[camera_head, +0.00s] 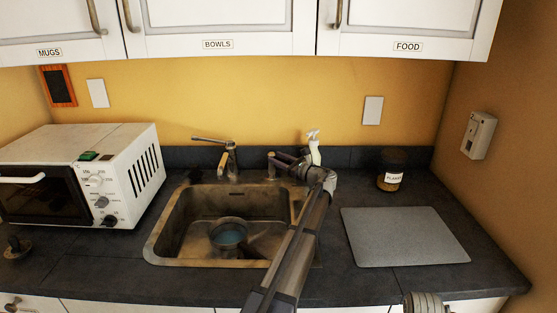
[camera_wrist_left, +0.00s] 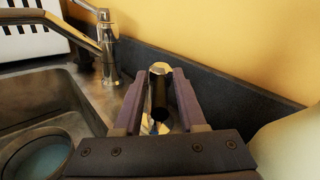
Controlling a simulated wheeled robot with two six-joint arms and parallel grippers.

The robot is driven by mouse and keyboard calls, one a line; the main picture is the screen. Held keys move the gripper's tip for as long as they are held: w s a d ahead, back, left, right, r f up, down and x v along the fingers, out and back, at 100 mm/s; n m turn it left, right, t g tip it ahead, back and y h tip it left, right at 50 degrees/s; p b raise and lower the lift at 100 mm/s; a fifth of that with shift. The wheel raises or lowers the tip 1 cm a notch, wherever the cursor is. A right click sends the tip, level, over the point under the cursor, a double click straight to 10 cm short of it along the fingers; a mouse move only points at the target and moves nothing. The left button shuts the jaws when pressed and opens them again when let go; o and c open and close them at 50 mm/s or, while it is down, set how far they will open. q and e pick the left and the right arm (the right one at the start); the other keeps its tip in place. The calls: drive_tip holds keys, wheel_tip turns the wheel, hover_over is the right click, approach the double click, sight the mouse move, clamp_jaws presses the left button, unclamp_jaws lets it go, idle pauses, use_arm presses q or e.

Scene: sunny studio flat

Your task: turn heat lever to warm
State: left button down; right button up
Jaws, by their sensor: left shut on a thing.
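My left gripper (camera_head: 279,160) is behind the sink, to the right of the faucet. In the left wrist view its two fingers (camera_wrist_left: 160,88) are shut around an upright metal post with a shiny top (camera_wrist_left: 159,69), which looks like the heat lever. The fingers hide part of it. No warm or cold marking is readable, so I cannot tell its setting. The metal faucet (camera_head: 231,160) stands just left of the gripper, and also shows in the left wrist view (camera_wrist_left: 109,62).
The sink (camera_head: 178,227) holds a round pot (camera_head: 228,234) with bluish liquid. A white spray bottle (camera_head: 315,149) stands close behind my left wrist. A toaster oven (camera_head: 140,172) is at left. A grey board (camera_head: 405,238) and a labelled jar (camera_head: 390,172) are at right.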

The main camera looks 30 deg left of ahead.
use_arm(q)
drive_tip(key=shift+s+m+t+h, duration=0.3)
drive_tip(key=shift+m+t, duration=0.5)
drive_tip(key=shift+t, duration=0.4)
drive_tip(key=shift+s+a+m+t+h, duration=0.2)
drive_tip(key=shift+m+t+h, duration=0.15)
drive_tip(key=shift+t, duration=0.25)
drive_tip(key=shift+s+m+t+h, duration=0.1)
drive_tip(key=shift+m+t+h, duration=0.25)
drive_tip(key=shift+m+t, duration=0.35)
drive_tip(key=shift+s+a+r+m+t+h, duration=0.15)
drive_tip(key=shift+a+m+t+h, duration=0.1)
drive_tip(key=shift+m+t+h, duration=0.7)
drive_tip(key=shift+s+a+f+m+t+h, duration=0.1)
drive_tip(key=shift+a+m+t+h, duration=0.1)
drive_tip(key=shift+m+t+h, duration=0.7)
drive_tip(key=shift+s+a+r+m+t+h, duration=0.15)
drive_tip(key=shift+a+m+t+h, duration=0.1)
drive_tip(key=shift+m+t+h, duration=0.7)
idle(1.8)
drive_tip(key=c, duration=0.8)
unclamp_jaws()
drive_tip(key=shift+f+n+t, duration=0.2)
drive_tip(key=shift+n+t, duration=0.05)
drive_tip(key=shift+t, duration=0.05)
drive_tip(key=shift+c, duration=0.2)
drive_tip(key=v, duration=0.7)
drive_tip(key=shift+s+d, duration=0.2)
drive_tip(key=shift+s, duration=0.15)
